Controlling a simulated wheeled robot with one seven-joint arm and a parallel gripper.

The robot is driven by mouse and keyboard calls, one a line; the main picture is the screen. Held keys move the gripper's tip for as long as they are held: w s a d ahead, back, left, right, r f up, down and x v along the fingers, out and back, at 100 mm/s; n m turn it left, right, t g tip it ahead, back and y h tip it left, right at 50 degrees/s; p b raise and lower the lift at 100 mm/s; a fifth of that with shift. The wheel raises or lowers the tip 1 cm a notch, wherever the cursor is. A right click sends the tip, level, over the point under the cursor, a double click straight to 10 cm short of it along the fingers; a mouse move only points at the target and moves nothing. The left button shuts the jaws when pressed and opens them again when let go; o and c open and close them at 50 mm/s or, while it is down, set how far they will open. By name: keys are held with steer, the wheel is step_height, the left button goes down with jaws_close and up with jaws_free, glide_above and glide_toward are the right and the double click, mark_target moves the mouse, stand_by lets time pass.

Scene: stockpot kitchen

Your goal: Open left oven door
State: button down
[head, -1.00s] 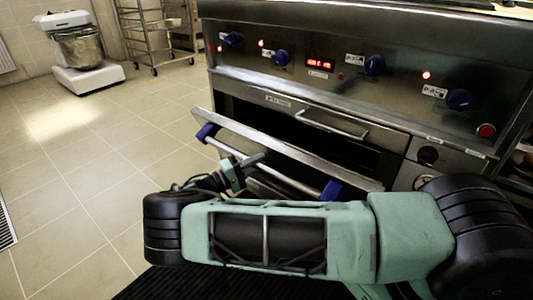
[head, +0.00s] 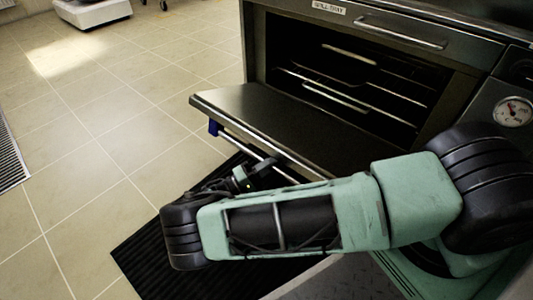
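The oven door (head: 260,115) is hinged down, its inner face nearly level and facing up. The oven cavity (head: 350,75) behind it is open to view, with wire racks inside. The door's bar handle (head: 240,140) runs along the front edge, with a blue bracket at its left end. My gripper (head: 258,172) is at the handle bar, below the door's front edge. My green and black arm covers the right part of the handle. The fingers are small and dark, and I cannot tell whether they are closed around the bar.
A drawer front with a metal handle (head: 400,32) sits above the cavity. A round gauge (head: 513,111) is on the panel at right. A black ribbed mat (head: 160,258) lies under my arm.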

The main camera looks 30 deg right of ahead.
steer(key=shift+f+b, duration=0.9)
steer(key=shift+f, duration=0.9)
steer(key=c, duration=1.2)
jaws_free()
steer(key=shift+b+v, duration=3.6)
steer(key=shift+v, duration=2.4)
steer(key=shift+r, duration=0.1)
